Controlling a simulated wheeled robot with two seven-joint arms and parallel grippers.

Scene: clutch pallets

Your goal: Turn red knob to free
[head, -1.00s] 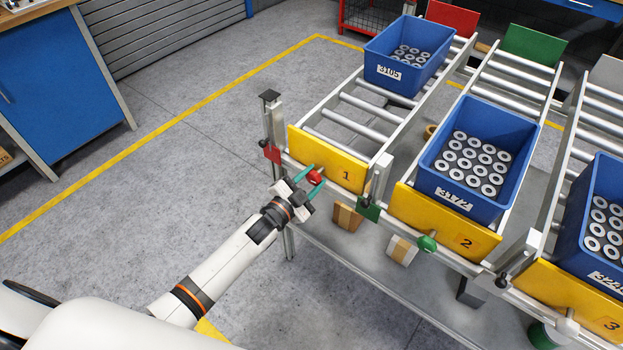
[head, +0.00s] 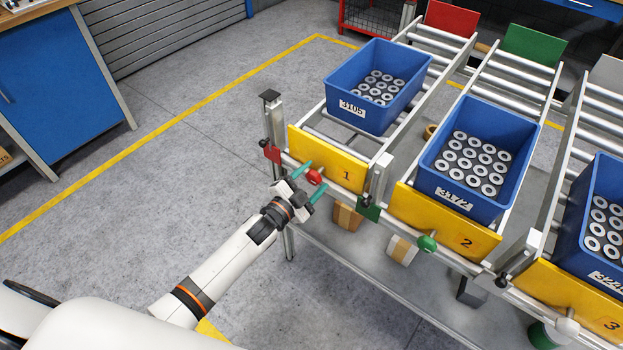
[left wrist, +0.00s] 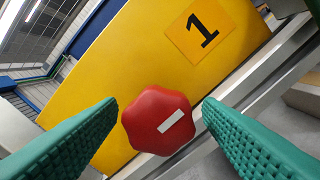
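The red knob (head: 314,177) sits on the front rail below the yellow plate marked 1 (head: 328,160). In the left wrist view the knob (left wrist: 158,120) is a lobed red disc with a white bar, which runs slanted, up to the right. My left gripper (head: 309,182) is open around the knob. Its green fingers (left wrist: 160,135) stand on either side, with gaps between them and the knob. My right gripper is in no view.
Blue crate 3105 (head: 352,118) with metal rings stands on lane 1's rollers, a little behind the yellow plate. Blue crate 3172 (head: 439,178) stands in lane 2, with a green knob (head: 427,243) below. Floor left of the rack is clear.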

